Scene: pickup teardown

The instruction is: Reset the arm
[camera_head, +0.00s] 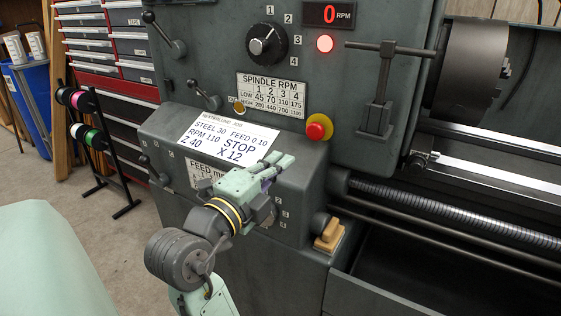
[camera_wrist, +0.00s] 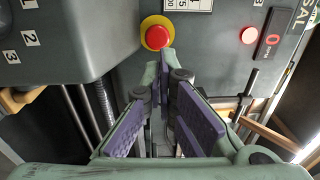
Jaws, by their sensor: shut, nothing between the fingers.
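My gripper (camera_head: 287,161) is shut and empty, held in front of the lathe's lower front panel, at the end of my green and grey arm. In the wrist view its purple-padded fingers (camera_wrist: 167,85) point at the lathe front, with the tips just below a red stop button (camera_wrist: 157,36) on a yellow ring. The button also shows in the head view (camera_head: 315,131), to the right of and above my gripper. Whether the fingertips touch anything cannot be told.
A white job card (camera_head: 228,137) lies on the panel behind my gripper. The speed knob (camera_head: 267,44), levers and chuck (camera_head: 470,65) are above and right. A wooden-handled brush or block (camera_head: 328,236) sits lower right. A spool rack (camera_head: 97,140) stands left on open floor.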

